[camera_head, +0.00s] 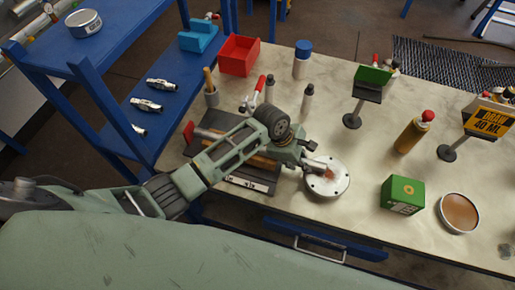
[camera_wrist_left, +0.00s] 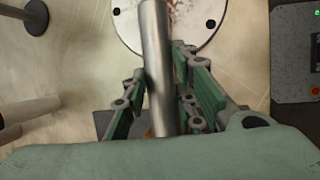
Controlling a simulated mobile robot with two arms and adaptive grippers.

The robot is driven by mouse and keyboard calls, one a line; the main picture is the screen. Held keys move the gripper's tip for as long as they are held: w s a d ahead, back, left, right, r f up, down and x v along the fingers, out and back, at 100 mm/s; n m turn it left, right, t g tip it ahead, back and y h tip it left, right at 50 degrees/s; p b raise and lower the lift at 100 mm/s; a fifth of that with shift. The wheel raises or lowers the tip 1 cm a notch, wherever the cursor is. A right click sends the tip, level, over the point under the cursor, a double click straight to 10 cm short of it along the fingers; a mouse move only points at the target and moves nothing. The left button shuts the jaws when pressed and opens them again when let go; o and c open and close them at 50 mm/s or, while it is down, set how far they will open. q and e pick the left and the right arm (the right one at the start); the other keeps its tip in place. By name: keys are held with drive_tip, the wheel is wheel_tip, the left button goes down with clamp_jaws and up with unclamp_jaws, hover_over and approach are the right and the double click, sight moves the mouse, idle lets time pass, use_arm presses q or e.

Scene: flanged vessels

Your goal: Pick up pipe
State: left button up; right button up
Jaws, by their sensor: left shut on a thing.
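The pipe (camera_wrist_left: 157,45) is a smooth silver-grey cylinder in the left wrist view. It runs between the green fingers of my left gripper (camera_wrist_left: 165,95), which is shut on it. In the head view the left gripper (camera_head: 308,158) is at the near side of the table, at the upper left edge of a round flanged disc (camera_head: 340,188). The pipe is mostly hidden there by the gripper. The disc, pale with dark bolt holes and a rusty centre, also shows behind the pipe in the left wrist view (camera_wrist_left: 213,38). I cannot tell whether the pipe touches it. My right gripper is not in view.
A green box (camera_head: 402,195) and a round dish (camera_head: 459,213) stand to the right. A yellow bottle with a red cap (camera_head: 413,134), a small sign stand (camera_head: 352,121) and a red bin (camera_head: 239,55) are farther back. A dark device lies under my left arm.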

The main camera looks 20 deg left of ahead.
use_arm(q)
clamp_jaws()
idle(0.3)
drive_tip(key=shift+w+r, duration=0.1)
drive_tip(key=shift+r, duration=0.1)
drive_tip(key=shift+r, duration=0.55)
drive_tip(key=r, duration=0.1)
drive_tip(key=r+b, duration=0.1)
drive_tip(key=r, duration=0.1)
drive_tip(key=shift+d, duration=0.4)
drive_tip(key=s+d+r+b, duration=0.2)
drive_tip(key=s+d+r, duration=0.3)
drive_tip(key=d, duration=0.4)
drive_tip(key=shift+s+d+r, duration=0.25)
drive_tip(key=shift+s+r, duration=0.1)
drive_tip(key=shift+r, duration=0.45)
